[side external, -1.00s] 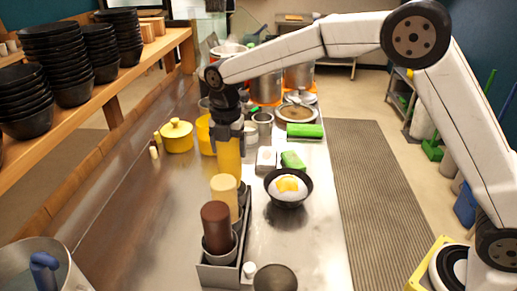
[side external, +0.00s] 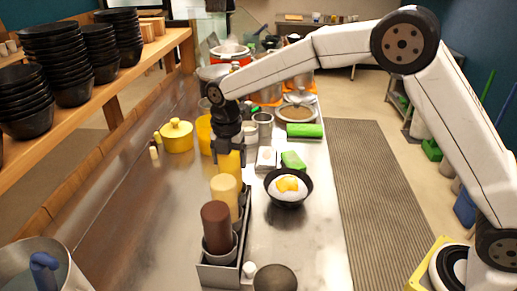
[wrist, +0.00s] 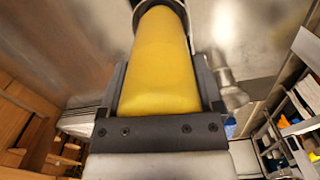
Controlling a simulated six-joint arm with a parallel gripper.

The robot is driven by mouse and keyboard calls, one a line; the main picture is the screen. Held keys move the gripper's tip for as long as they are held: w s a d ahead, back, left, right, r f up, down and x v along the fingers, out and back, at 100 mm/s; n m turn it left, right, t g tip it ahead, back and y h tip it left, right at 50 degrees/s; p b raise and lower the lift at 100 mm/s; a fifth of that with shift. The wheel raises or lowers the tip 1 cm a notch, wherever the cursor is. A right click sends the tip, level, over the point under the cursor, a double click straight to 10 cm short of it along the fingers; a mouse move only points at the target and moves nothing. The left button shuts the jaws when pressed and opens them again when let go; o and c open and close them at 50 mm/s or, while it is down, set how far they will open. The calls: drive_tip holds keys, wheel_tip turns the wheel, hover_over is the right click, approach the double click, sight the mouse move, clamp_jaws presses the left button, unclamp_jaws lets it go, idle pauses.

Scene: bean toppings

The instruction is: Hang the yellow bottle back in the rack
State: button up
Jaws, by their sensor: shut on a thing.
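The yellow bottle (side external: 231,163) is upright at the far end of the rack (side external: 220,276), its lower part hidden behind the cream bottle (side external: 224,187). My gripper (side external: 230,150) is shut on it from above. In the wrist view the yellow bottle (wrist: 160,65) fills the space between the fingers of my gripper (wrist: 162,90). A dark ring with a light rim surrounds its far end there, so that end appears to be in a rack holder. How deep it sits I cannot tell. A dark brown bottle (side external: 216,225) stands in the rack's near holder.
A black bowl with rice and egg (side external: 288,188) stands right of the rack. A yellow pot (side external: 177,136) and small bottles are to the left. Green items (side external: 304,130) and pans lie behind. The counter left of the rack is mostly clear.

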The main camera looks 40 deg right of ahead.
drive_tip(key=shift+f, duration=0.35)
drive_tip(key=shift+f, duration=0.25)
drive_tip(key=shift+f, duration=1.1)
drive_tip(key=o, duration=0.5)
drive_tip(key=shift+r, duration=0.1)
drive_tip(key=shift+r, duration=3.65)
